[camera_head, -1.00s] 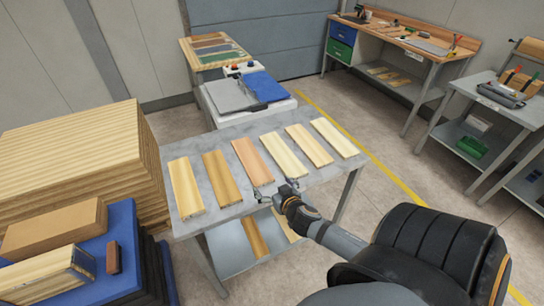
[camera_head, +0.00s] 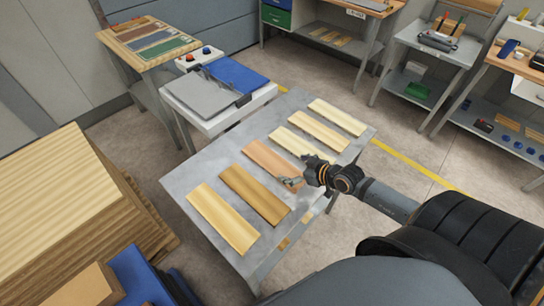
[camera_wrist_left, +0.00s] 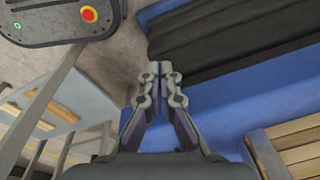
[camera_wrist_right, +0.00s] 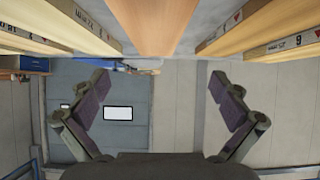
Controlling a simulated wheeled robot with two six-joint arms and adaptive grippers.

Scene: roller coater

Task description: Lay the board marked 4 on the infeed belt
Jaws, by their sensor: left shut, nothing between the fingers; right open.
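Six boards lie side by side on a grey table (camera_head: 215,185). The number 4 cannot be read on any of them. My right gripper (camera_head: 291,182) is at the near end of the orange-brown board (camera_head: 268,158). In the right wrist view its fingers (camera_wrist_right: 165,95) are spread apart and empty, with that board (camera_wrist_right: 150,25) ahead between them. The roller coater (camera_head: 215,125) stands behind the table, with a grey panel (camera_head: 200,93) and a blue panel (camera_head: 238,74); which is the infeed belt is unclear. My left gripper (camera_wrist_left: 160,85) is shut and empty.
Light boards (camera_head: 292,141) and a darker brown board (camera_head: 255,194) flank the orange-brown one closely. A table with coloured panels (camera_head: 150,42) stands behind.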

